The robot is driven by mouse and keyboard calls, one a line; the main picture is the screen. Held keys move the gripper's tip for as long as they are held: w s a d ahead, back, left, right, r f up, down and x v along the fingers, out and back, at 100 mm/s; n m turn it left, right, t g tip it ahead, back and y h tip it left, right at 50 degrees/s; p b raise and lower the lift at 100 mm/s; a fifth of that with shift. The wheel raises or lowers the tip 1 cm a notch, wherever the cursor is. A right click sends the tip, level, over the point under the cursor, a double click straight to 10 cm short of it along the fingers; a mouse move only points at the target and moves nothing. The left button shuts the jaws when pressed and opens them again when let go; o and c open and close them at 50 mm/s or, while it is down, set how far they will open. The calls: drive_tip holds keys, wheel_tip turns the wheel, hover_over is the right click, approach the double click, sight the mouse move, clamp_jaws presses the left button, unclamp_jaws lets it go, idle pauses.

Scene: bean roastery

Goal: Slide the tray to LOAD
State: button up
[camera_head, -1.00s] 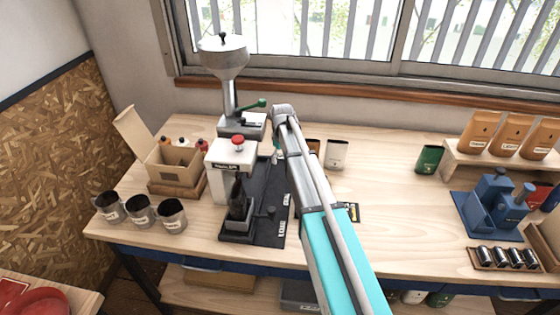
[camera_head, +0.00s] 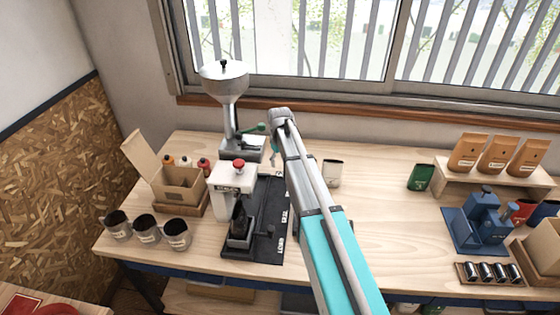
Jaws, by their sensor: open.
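A small dark tray (camera_head: 240,241) holding an upright black bag (camera_head: 238,219) sits in front of the white sealing machine (camera_head: 234,186), which has a red knob on top. It lies on a black base board (camera_head: 268,250). White lettering runs down the board's right side: LOAD (camera_head: 282,243) at the near end, SEAL (camera_head: 284,216) behind it and a further label farther back. The tray is near the front, left of the LOAD and SEAL labels; its exact alignment is unclear. A dark knob stands right of it. My arm crosses right of the board, and my gripper is hidden behind it.
A steel hopper machine (camera_head: 226,86) stands behind the sealer. Several dark-filled cups (camera_head: 147,228) and an open cardboard box (camera_head: 180,190) are at left. A blue machine (camera_head: 480,222) and brown bags (camera_head: 498,154) are at right. The tabletop right of my arm (camera_head: 400,240) is largely clear.

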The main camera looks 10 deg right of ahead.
drive_tip(key=shift+r+p, duration=1.9)
drive_tip(key=shift+r, duration=0.35)
drive_tip(key=shift+s, duration=0.1)
drive_tip(key=s+f+m+b, duration=0.2)
drive_tip(key=s, duration=1.2)
drive_tip(key=s+f+m+b, duration=0.2)
drive_tip(key=s+m, duration=0.1)
drive_tip(key=s, duration=1.2)
drive_tip(key=shift+d+f+b, duration=0.15)
drive_tip(key=shift+f+b, duration=0.15)
drive_tip(key=shift+c, duration=0.3)
drive_tip(key=shift+c, duration=1.1)
drive_tip(key=shift+d, duration=0.1)
